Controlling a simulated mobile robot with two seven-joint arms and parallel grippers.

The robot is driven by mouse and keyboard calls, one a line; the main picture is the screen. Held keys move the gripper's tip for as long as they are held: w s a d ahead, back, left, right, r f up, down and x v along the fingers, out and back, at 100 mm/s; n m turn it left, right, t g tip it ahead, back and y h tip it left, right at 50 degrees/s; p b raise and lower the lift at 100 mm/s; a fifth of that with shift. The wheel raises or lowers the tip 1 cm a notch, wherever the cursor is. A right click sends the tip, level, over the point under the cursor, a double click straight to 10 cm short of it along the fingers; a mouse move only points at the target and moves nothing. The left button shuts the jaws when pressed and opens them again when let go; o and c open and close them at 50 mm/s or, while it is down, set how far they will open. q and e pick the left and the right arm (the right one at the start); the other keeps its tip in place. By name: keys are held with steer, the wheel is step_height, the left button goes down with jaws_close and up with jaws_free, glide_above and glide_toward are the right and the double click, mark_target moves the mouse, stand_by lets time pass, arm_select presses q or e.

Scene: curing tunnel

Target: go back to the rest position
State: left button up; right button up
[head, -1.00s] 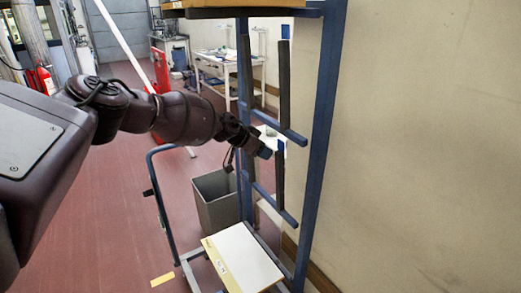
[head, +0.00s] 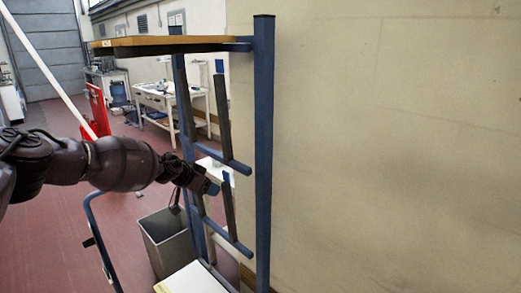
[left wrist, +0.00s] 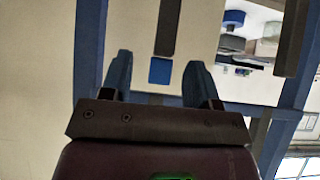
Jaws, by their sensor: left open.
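My left gripper (head: 209,187) is in the middle of the head view, beside the blue rack (head: 263,150) with its upright dark bars. Its jaws look empty. In the left wrist view the two blue fingers of my left gripper (left wrist: 159,72) are spread apart, with nothing held between them. My right gripper is in neither view.
A wooden board (head: 170,41) lies on top of the rack. A grey bin (head: 168,243) stands on the floor below my left arm, with a pale panel (head: 193,280) low on the rack. A plain wall (head: 400,150) fills the right. Red floor (head: 60,240) is open at left.

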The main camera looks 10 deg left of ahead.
arm_select(q)
steer(key=s+d+f+t+h+b, duration=0.1)
steer(key=s+d+f+h, duration=0.2)
steer(key=s+d+f, duration=0.85)
steer(key=s+d+f+t+h, duration=0.1)
steer(key=s+d+f+h, duration=0.2)
steer(key=s+d+f, duration=0.85)
steer(key=s+a+f+n+t+y+b, duration=0.1)
steer(key=s+a+f+n+y, duration=0.3)
steer(key=s+a+y, duration=0.8)
steer(key=s+a+n+t, duration=0.1)
steer(key=s+a+n, duration=0.1)
steer(key=s+a, duration=0.9)
steer(key=shift+s+a+f+n+b, duration=0.2)
steer(key=shift+s+a+n+b, duration=0.15)
steer(key=shift+a, duration=0.9)
